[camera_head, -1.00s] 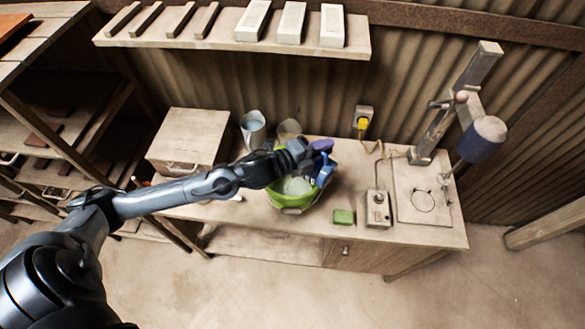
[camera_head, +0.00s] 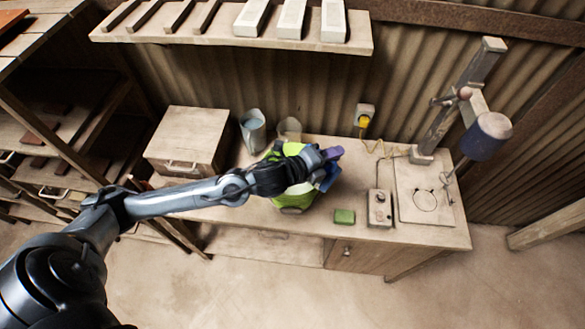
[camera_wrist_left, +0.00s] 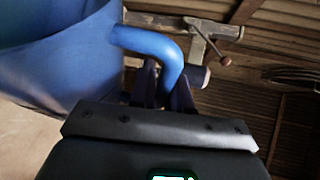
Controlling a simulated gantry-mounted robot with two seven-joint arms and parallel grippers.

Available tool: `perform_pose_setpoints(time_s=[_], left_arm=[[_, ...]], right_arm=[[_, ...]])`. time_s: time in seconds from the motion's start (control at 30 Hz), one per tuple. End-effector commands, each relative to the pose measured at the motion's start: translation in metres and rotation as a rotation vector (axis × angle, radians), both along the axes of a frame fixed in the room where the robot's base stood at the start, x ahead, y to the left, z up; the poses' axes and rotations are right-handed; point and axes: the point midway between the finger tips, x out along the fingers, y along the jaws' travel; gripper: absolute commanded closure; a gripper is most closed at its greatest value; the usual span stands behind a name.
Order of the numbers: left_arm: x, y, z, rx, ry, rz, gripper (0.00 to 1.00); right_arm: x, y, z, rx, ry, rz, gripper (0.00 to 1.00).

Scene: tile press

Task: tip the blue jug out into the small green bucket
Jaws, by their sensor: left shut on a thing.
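My left gripper (camera_head: 328,158) reaches in from the left over the bench and is shut on the handle of the blue jug (camera_head: 329,179). In the left wrist view the jug (camera_wrist_left: 60,60) fills the left side, and its curved handle lies between my gripper's fingers (camera_wrist_left: 167,88). The jug is held beside and above the right rim of the green bucket (camera_head: 296,200); its mouth and contents are hidden, and I cannot tell its exact tilt. The bucket stands on the bench, partly covered by my forearm, with something pale inside. My right gripper is out of view.
A grey metal cup (camera_head: 253,130) and a pale cup (camera_head: 289,130) stand behind the bucket. A wooden box (camera_head: 187,138) is to the left. A green block (camera_head: 344,216), a control box (camera_head: 380,207) and the press (camera_head: 480,140) are to the right.

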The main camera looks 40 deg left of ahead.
Motion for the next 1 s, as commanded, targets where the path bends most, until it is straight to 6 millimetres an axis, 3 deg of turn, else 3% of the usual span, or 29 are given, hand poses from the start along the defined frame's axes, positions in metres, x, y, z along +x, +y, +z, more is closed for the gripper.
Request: perform_pose_setpoints(time_s=[0.27,0.5,1.0], left_arm=[[0.002,-0.03,-0.018,0.124,0.007,-0.003,1.0],[0.004,-0.051,-0.027,0.371,0.023,-0.002,1.0],[0.006,-0.072,-0.044,0.722,0.052,-0.003,1.0]], right_arm=[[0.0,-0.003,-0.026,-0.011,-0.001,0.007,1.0],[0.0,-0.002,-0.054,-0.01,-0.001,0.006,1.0],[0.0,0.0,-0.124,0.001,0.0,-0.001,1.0]])
